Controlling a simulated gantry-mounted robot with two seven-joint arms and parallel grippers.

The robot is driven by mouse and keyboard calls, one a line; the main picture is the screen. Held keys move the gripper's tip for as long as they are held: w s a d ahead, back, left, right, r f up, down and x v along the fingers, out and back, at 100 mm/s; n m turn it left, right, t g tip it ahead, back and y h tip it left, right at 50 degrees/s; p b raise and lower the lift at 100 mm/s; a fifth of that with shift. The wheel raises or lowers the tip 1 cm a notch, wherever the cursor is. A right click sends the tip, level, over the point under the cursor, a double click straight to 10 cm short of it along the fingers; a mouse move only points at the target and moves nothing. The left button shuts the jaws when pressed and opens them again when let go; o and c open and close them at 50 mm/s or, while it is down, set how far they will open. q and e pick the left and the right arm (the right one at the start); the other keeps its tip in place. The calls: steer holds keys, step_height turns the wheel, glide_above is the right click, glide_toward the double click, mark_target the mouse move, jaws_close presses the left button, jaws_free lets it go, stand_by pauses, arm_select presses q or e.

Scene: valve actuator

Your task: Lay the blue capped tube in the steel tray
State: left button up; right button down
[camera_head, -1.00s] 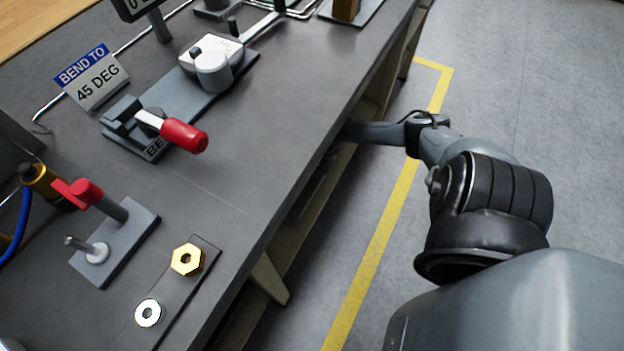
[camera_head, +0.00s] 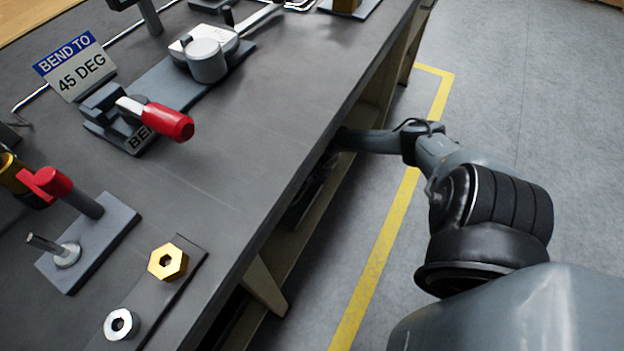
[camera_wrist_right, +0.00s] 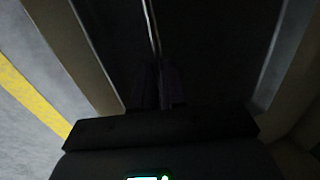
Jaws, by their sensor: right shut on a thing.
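My right arm reaches in under the bench edge in the head view, and its gripper (camera_head: 312,185) is mostly lost in shadow there. In the right wrist view the dark fingers (camera_wrist_right: 160,85) look shut on a thin, shiny rod-like thing (camera_wrist_right: 151,25) that runs up from between them. It is too dark to tell whether this is the blue capped tube. No blue cap and no steel tray can be made out. My left gripper is not in view.
The bench top (camera_head: 245,165) lies above and left of my right gripper. On it stand a red-handled clamp (camera_head: 150,118), a red-topped post (camera_head: 75,195), a brass hex nut (camera_head: 168,262) and a steel ring (camera_head: 121,324). A bench brace (camera_head: 263,285) is near. The floor at right is clear.

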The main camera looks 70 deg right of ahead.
steer(key=shift+f, duration=0.15)
steer(key=c, duration=1.2)
jaws_free()
